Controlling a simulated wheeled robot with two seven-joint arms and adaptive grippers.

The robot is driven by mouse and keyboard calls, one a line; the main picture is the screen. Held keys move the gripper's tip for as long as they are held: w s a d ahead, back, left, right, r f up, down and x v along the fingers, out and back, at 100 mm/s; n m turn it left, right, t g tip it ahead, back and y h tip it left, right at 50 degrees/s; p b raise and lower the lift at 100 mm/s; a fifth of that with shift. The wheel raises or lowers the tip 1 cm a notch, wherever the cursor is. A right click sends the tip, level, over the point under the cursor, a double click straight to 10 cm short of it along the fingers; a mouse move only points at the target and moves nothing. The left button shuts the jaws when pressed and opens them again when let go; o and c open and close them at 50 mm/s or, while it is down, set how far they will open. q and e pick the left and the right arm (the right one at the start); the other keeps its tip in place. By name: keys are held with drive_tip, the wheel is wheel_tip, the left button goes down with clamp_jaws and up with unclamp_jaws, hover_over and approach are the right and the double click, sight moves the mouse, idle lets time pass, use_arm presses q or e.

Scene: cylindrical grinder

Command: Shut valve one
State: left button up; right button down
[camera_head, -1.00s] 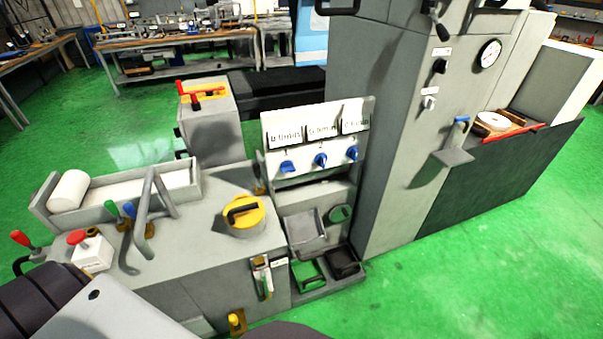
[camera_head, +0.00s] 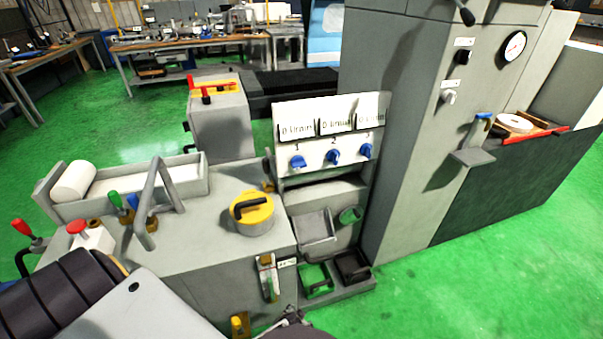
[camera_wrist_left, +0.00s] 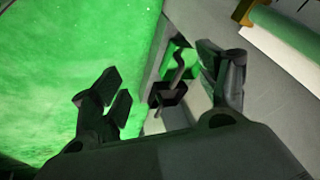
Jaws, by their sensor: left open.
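Valve one, a small blue handle (camera_head: 298,162), is under the label 1 at the left of the white panel (camera_head: 326,152). Its handle looks broad and roughly sideways, but its exact angle is hard to tell. Blue valves two (camera_head: 333,157) and three (camera_head: 366,151) are to its right. In the head view only a dark piece of my left gripper shows at the bottom edge, well below the panel. In the left wrist view my left gripper (camera_wrist_left: 165,78) has its fingers wide apart with nothing held. No valve shows there. My right gripper is out of view.
A yellow round cap with a black handle (camera_head: 252,213) stands on the grey cabinet left of the panel. Small trays (camera_head: 315,280) sit low below the panel. A tall grey machine column (camera_head: 405,130) stands close on the right. Green floor is clear in front.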

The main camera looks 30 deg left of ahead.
use_arm(q)
drive_tip(key=w+a+r+n+t+y+b, duration=0.15)
drive_tip(key=w+r+b, duration=0.4)
drive_tip(key=w, duration=0.75)
drive_tip(key=n+t+y+b, duration=0.5)
drive_tip(key=n+y+b, duration=0.6)
drive_tip(key=b, duration=0.1)
approach(300, 166)
drive_tip(key=v, duration=0.2)
drive_tip(key=shift+s+d+f+h, duration=0.15)
drive_tip(key=shift+f+h, duration=0.1)
drive_tip(key=shift+f, duration=0.1)
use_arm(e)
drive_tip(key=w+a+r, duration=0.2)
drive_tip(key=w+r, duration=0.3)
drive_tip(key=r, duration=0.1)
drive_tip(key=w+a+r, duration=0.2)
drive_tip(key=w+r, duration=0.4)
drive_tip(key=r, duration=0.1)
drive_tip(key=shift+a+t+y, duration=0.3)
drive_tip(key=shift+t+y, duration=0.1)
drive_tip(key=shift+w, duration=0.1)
use_arm(q)
drive_tip(key=shift+b+x, duration=0.45)
drive_tip(key=shift+x, duration=6.4)
drive_tip(key=shift+f, duration=0.1)
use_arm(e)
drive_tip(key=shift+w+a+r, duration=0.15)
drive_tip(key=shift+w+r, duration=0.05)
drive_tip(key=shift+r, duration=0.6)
